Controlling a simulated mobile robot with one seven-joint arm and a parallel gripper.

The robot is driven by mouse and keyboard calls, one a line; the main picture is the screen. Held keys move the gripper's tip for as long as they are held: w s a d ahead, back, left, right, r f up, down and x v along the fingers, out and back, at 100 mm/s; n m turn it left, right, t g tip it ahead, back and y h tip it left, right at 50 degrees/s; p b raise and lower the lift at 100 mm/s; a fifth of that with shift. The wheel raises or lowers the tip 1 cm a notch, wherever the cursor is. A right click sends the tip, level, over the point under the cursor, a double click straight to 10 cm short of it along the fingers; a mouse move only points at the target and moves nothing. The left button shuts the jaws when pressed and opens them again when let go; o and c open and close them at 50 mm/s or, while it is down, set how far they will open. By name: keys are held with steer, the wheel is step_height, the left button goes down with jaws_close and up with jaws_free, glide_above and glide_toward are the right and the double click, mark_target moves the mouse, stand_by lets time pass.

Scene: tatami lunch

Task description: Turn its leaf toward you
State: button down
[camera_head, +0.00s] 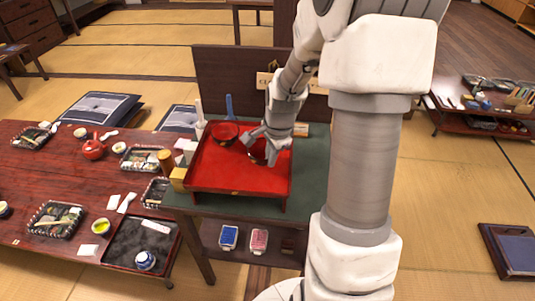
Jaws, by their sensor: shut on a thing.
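My gripper (264,152) is over the right part of the red tray (215,178), shut on a small dark red bowl (256,158) that is partly hidden by the fingers. A second red bowl (224,129) with a dark inside sits near the tray's back left. No leaf can be made out on either bowl at this size. I cannot tell whether the held bowl touches the tray.
The tray stands on a green-topped stand (311,170) with a dark board (230,75) behind it. To the left, a low red table (60,160) holds a red teapot (94,149), lunch boxes and a dark tray (126,262). The tray's front middle is clear.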

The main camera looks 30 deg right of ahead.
steer(key=n, duration=0.1)
steer(key=d+n+p, duration=0.1)
steer(key=shift+w+r+n, duration=0.1)
steer(key=shift+n, duration=0.2)
steer(key=n+p, duration=0.1)
steer(key=d+n+y, duration=0.1)
steer(key=n, duration=0.1)
steer(key=shift+w+p, duration=0.3)
steer(key=shift+p, duration=0.05)
steer(key=shift+f+n+b, duration=0.4)
steer(key=shift+f+b, duration=0.3)
steer(key=shift+f, duration=0.15)
steer(key=shift+f, duration=0.25)
steer(key=c, duration=0.9)
jaws_free()
steer(key=shift+c, duration=0.2)
steer(key=shift+r, duration=0.15)
steer(key=shift+r+p, duration=1.75)
steer(key=shift+r, duration=0.65)
